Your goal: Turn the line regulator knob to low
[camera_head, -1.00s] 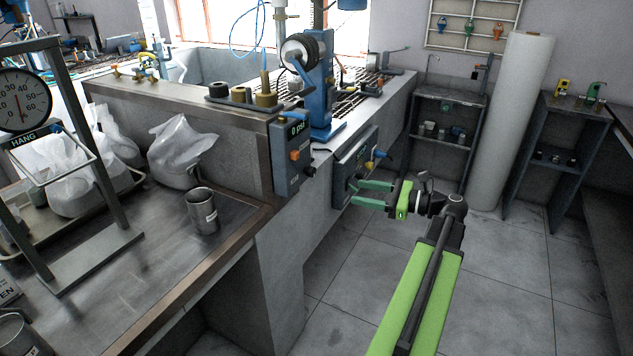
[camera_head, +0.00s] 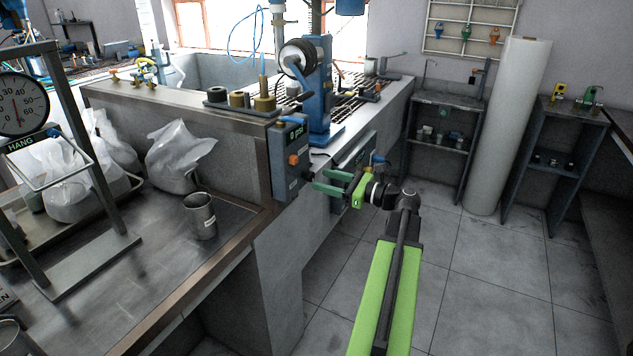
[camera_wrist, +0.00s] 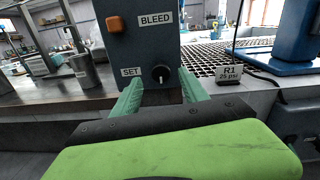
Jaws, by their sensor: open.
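The blue-grey regulator box (camera_head: 284,165) is fixed at the corner of the bench wall, with a display that seems to read 0 psi. Its front fills the top of the wrist view, with an orange button (camera_wrist: 115,24) beside the word BLEED. The round black knob (camera_wrist: 160,73) is low on this face, right of the SET label, with a short pale mark on it. My gripper (camera_head: 318,180) is open. In the wrist view its green fingers (camera_wrist: 160,80) stand left and right of the knob. I cannot tell whether they touch it.
A second panel (camera_head: 352,150) is on the bench front behind my gripper. A metal cup (camera_head: 201,216) and bagged samples (camera_head: 178,158) are on the left bench.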

